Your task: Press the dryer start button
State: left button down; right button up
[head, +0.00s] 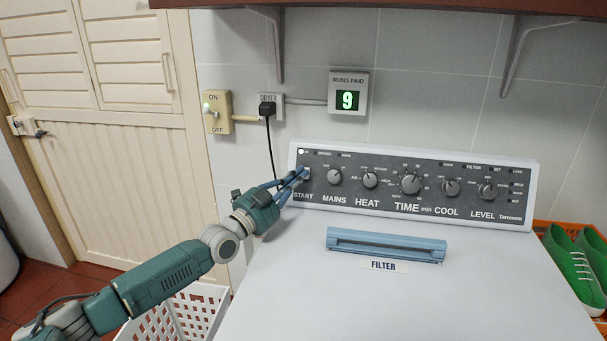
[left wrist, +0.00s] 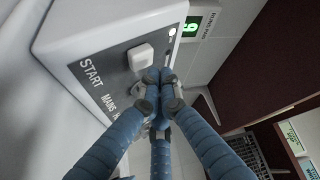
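The dryer's control panel (head: 415,186) slopes along the back of the white dryer (head: 380,285). The START button (head: 306,172) is a pale square at the panel's left end, above the word START. In the left wrist view the START button (left wrist: 140,57) stands out from the dark panel beside my fingertips. My left gripper (head: 297,178) reaches it from the left. In the left wrist view the blue fingers of my left gripper (left wrist: 158,80) are closed together and hold nothing. Whether the tips touch the button or only the panel beside it, I cannot tell. My right gripper is not in view.
Several knobs, such as the MAINS knob (head: 334,177), line the panel. A small light (head: 301,152) glows above START. The RUNS PAID display (head: 348,100) reads 9. A wall switch (head: 217,112) glows green. A shelf (head: 400,6) overhangs above; a white basket (head: 185,313) stands at left.

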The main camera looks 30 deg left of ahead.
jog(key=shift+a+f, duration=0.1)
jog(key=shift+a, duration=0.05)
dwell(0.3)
pick_arm(q)
jog(key=shift+w+a+f+b, duration=0.2)
jog(key=shift+w+b, duration=0.15)
jog(key=shift+b, duration=0.2)
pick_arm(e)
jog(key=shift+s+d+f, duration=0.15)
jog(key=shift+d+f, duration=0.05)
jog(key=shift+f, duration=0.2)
